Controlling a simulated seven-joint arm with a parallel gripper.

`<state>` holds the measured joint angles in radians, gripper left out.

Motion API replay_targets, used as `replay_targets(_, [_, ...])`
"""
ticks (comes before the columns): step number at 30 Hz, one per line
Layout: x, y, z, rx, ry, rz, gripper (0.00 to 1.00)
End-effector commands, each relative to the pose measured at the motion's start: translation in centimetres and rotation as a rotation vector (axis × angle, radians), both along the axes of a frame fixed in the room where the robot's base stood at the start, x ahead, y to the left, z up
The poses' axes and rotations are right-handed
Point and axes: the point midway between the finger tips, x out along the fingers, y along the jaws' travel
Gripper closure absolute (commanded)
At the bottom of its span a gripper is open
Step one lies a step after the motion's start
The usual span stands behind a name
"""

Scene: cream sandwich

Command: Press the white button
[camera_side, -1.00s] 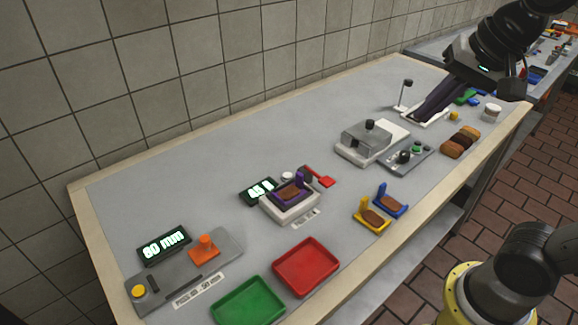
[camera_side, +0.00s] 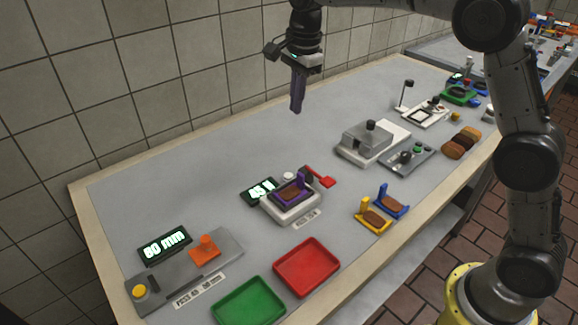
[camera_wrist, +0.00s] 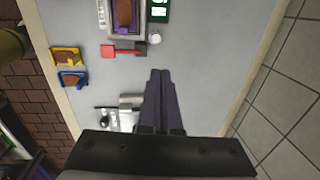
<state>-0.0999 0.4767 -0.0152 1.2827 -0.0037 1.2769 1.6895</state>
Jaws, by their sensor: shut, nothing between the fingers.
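The white button (camera_side: 288,176) is a small round cap at the back of the scale (camera_side: 290,208), beside its green-digit display (camera_side: 259,190). In the wrist view the white button (camera_wrist: 155,39) lies beyond my fingertips, near the display (camera_wrist: 158,10). My gripper (camera_side: 296,110) hangs in the air above the table, up and slightly right of the button, pointing down. Its dark fingers are together and empty, also in the wrist view (camera_wrist: 160,72). A purple holder with a brown slice (camera_side: 288,193) sits on the scale.
A red lever (camera_side: 320,177) stands right of the scale. A grey machine (camera_side: 368,142) is farther right. Yellow (camera_side: 372,228) and blue (camera_side: 396,207) holders, a red tray (camera_side: 306,267) and a green tray (camera_side: 249,303) lie toward the front. The tabletop behind the scale is clear.

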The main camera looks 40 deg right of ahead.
Motion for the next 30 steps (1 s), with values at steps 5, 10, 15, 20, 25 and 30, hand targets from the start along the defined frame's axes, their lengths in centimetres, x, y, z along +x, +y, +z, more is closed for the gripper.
replay_targets(5, [1.0,0.7,-3.9,-0.007,0.066,0.012,1.00])
replay_targets(10, [1.0,0.9,-5.1,-0.009,0.090,0.017,1.00])
replay_targets(15, [1.0,0.9,-5.1,-0.010,0.090,0.018,1.00])
replay_targets(20, [1.0,0.9,-5.3,-0.010,0.090,0.018,1.00])
replay_targets(25, [1.0,0.9,-6.8,-0.010,0.094,0.018,1.00])
replay_targets(30, [1.0,0.9,-9.8,-0.010,0.094,0.018,1.00])
